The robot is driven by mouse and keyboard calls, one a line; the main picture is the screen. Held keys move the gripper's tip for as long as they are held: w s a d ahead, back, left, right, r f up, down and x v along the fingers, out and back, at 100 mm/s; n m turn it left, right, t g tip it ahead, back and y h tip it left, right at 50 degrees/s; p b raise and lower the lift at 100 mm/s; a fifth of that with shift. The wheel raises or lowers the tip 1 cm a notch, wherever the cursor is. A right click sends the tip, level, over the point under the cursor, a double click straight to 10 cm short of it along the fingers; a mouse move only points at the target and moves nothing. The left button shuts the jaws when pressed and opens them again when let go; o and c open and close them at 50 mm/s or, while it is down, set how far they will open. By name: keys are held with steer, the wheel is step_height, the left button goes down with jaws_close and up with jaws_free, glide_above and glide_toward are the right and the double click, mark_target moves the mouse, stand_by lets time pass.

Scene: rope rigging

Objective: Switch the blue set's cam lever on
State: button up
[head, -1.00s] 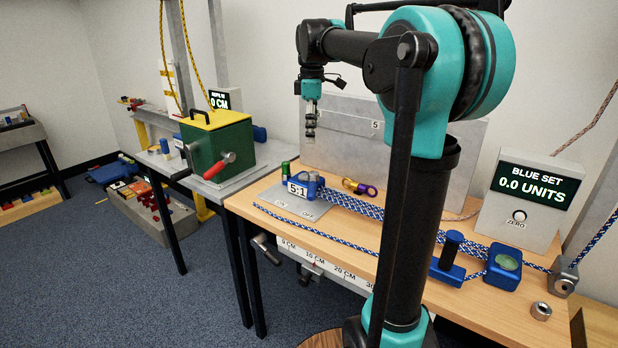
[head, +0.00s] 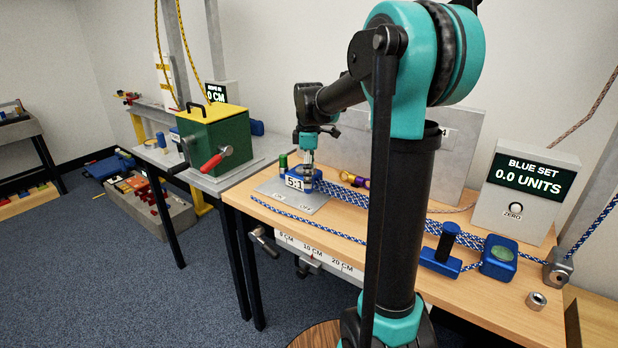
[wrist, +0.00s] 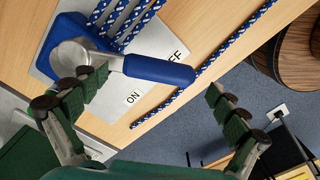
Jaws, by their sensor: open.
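The blue set's cam block (head: 297,180), marked 5:1, stands on a grey plate (head: 303,204) at the bench's left end. In the wrist view its lever has a round silver hub (wrist: 72,55) and a blue handle (wrist: 158,69) pointing right. The handle appears between the ON label (wrist: 133,97) and the partly covered OFF label (wrist: 178,50). My gripper (head: 308,165) is above the block in the head view. In the wrist view my gripper (wrist: 154,86) is open and empty, one finger near the hub, the other beyond the handle's tip. Contact cannot be told.
Blue-and-white ropes (head: 345,193) run right from the block along the bench (head: 270,213). A display reads BLUE SET 0.0 UNITS (head: 532,178). A green box (head: 215,140) with a red-handled crank stands on the left table.

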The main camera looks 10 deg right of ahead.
steer(key=shift+f, duration=0.35)
steer(key=shift+c, duration=0.3)
steer(key=c, duration=1.6)
steer(key=shift+w+a+m, duration=1.25)
steer(key=shift+a+m, duration=0.05)
steer(key=shift+m, duration=0.8)
steer(key=shift+w+a+m, duration=1.25)
steer(key=shift+a+m, duration=0.05)
steer(key=shift+m, duration=0.8)
steer(key=shift+w+a+m, duration=1.25)
steer(key=shift+a+m, duration=0.05)
steer(key=shift+m, duration=0.8)
steer(key=shift+c, duration=0.2)
steer(key=o, duration=1.7)
steer(key=shift+w, duration=0.1)
